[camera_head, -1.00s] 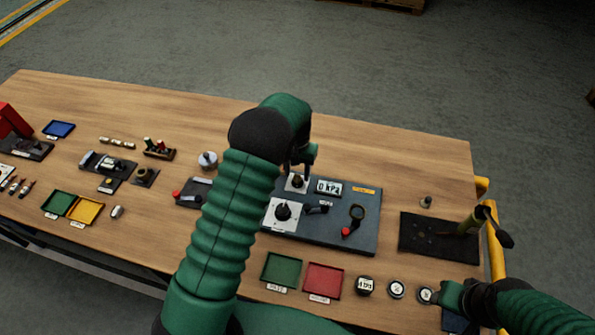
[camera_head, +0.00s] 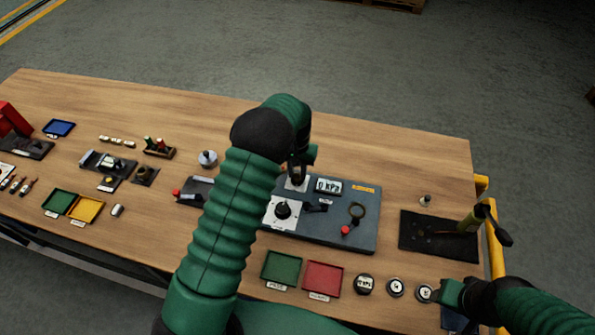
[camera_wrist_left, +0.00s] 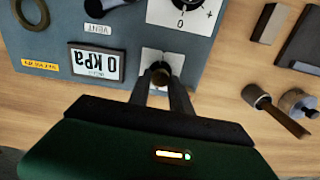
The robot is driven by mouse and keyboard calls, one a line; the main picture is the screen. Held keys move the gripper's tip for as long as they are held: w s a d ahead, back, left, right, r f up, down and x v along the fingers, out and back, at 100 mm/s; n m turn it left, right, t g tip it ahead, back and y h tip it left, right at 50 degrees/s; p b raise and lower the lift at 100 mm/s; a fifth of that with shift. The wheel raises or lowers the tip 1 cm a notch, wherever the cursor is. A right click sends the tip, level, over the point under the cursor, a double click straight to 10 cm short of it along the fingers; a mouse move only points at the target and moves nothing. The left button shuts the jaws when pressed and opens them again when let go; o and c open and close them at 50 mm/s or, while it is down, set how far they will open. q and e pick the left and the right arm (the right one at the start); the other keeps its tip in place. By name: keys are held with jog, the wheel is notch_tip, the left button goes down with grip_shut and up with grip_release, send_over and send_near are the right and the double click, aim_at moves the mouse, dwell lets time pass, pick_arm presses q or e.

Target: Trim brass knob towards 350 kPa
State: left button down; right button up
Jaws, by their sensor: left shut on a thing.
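The brass knob (camera_wrist_left: 160,74) sits on a white plate on the dark grey panel (camera_head: 331,240). My left gripper (camera_wrist_left: 161,78) is shut on it, with one finger on each side in the left wrist view. In the head view my left gripper (camera_head: 297,172) reaches down at the panel's back left and hides most of the knob. The display (camera_head: 328,186) beside it reads 0 kPa; it appears upside down in the left wrist view (camera_wrist_left: 97,63). My right gripper (camera_head: 437,293) is at the table's front right, beside a round gauge-like piece (camera_head: 425,292); its fingers are unclear.
A black selector knob (camera_head: 283,210) on a white dial, a small lever marked VENT and a ring with a red ball (camera_head: 346,230) share the panel. Green (camera_head: 281,269) and red (camera_head: 323,279) trays lie in front. Bare wood lies behind the panel.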

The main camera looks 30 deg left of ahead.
pick_arm(q)
jog(key=n, duration=0.3)
jog(key=shift+n+p, duration=0.3)
jog(key=shift+n, duration=2)
jog(key=c, duration=1.2)
grip_release()
jog(key=shift+o, duration=0.2)
